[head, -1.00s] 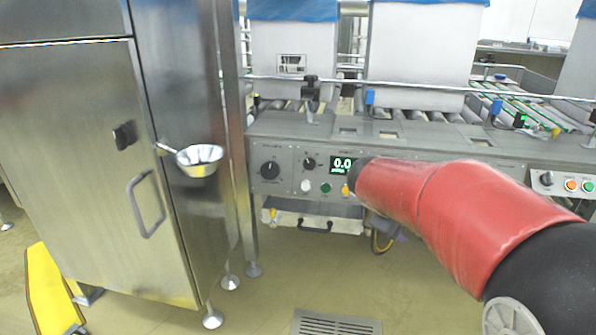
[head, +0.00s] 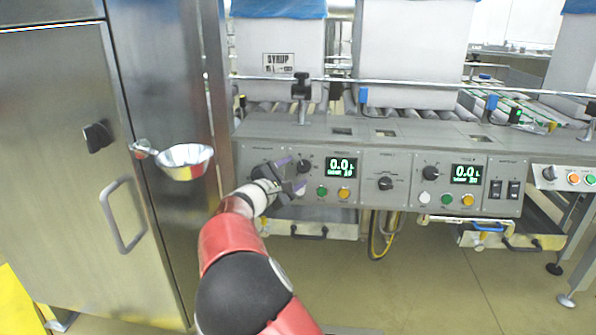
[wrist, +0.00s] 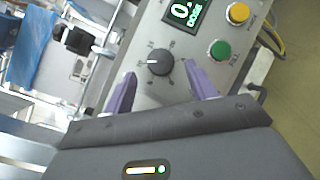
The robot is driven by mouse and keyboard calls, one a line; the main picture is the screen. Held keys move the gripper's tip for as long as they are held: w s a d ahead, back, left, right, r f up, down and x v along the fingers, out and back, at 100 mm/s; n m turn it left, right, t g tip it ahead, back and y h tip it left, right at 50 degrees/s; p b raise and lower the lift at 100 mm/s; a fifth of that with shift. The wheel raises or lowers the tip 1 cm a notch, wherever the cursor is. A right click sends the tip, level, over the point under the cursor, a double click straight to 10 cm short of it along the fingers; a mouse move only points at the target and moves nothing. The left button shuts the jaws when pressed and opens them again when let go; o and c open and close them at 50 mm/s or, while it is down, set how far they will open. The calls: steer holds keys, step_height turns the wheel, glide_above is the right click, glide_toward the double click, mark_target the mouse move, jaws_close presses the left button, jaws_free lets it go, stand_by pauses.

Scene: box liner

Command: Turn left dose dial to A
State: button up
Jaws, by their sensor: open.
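The left dose dial (head: 304,166) is a small dark knob left of the left display (head: 341,167) on the grey panel. In the wrist view the dial (wrist: 160,62) shows a white pointer mark facing picture left, with small marks around it too blurred to read. My gripper (head: 291,175) is in front of the panel at the dial. In the wrist view its purple fingers (wrist: 161,78) are open, one to each side below the dial, with the dial beyond the gap. I see no contact. The display reads about 0.0.
Green (head: 322,191) and yellow (head: 344,193) buttons sit below the display. A second station on the right has its own dial (head: 431,173) and display (head: 466,174). A steel cabinet (head: 75,130) with a funnel-like bowl (head: 185,161) stands at left. A rail (head: 400,82) runs above the panel.

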mark_target(304, 166)
steer(key=shift+x, duration=1.45)
steer(key=c, duration=1)
steer(key=shift+d+m, duration=0.1)
steer(key=shift+m, duration=0.2)
